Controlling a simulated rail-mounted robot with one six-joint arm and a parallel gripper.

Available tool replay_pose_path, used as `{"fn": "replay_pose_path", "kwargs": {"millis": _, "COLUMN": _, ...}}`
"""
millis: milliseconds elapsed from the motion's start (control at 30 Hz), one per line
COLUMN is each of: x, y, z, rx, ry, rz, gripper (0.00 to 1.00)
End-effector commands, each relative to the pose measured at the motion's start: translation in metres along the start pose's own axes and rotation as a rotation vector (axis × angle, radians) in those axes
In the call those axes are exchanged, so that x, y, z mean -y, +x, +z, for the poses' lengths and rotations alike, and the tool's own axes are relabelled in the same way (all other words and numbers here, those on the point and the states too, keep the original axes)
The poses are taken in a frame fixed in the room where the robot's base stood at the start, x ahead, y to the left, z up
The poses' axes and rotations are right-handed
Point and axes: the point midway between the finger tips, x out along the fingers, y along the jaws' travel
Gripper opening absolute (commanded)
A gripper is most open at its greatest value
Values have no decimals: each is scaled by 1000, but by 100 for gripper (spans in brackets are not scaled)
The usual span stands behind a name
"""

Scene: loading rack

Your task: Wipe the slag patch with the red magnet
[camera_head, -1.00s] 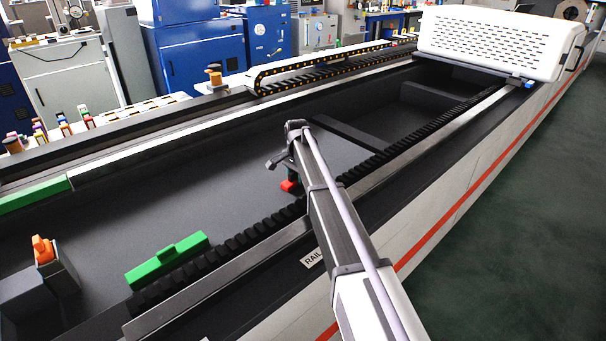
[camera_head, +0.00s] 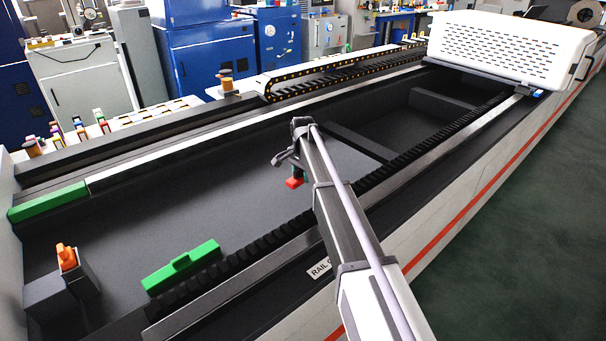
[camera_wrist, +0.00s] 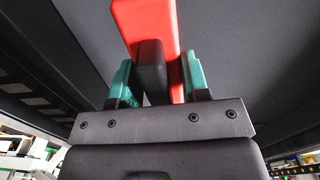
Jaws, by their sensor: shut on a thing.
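The red magnet (camera_head: 294,183) hangs below my arm's end, over the dark bed of the long machine. In the wrist view, the red magnet (camera_wrist: 147,18) has a black grip (camera_wrist: 152,66) between the teal fingers of my gripper (camera_wrist: 158,78), which is shut on it. In the head view my gripper is small and mostly hidden by the arm's end. I cannot tell whether the magnet touches the bed floor (camera_head: 230,220). I cannot make out a slag patch in either view.
A green block (camera_head: 181,268) lies by the near ribbed rail, and another green bar (camera_head: 48,202) is on the far wall. An orange piece (camera_head: 67,257) sits on a dark block at left. A crossbar (camera_head: 365,146) spans the bed. A white perforated cover (camera_head: 510,46) stands at far right.

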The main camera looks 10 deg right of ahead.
Motion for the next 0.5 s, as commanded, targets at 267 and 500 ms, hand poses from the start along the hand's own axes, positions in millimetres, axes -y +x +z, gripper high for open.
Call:
{"fn": "replay_pose_path", "kwargs": {"millis": 267, "x": 0, "y": -2, "z": 0, "rx": 0, "ry": 0, "rz": 0, "gripper": 16}}
{"fn": "replay_pose_path", "kwargs": {"millis": 500, "x": 0, "y": -31, "z": 0, "rx": 0, "ry": 0, "rz": 0, "gripper": 16}}
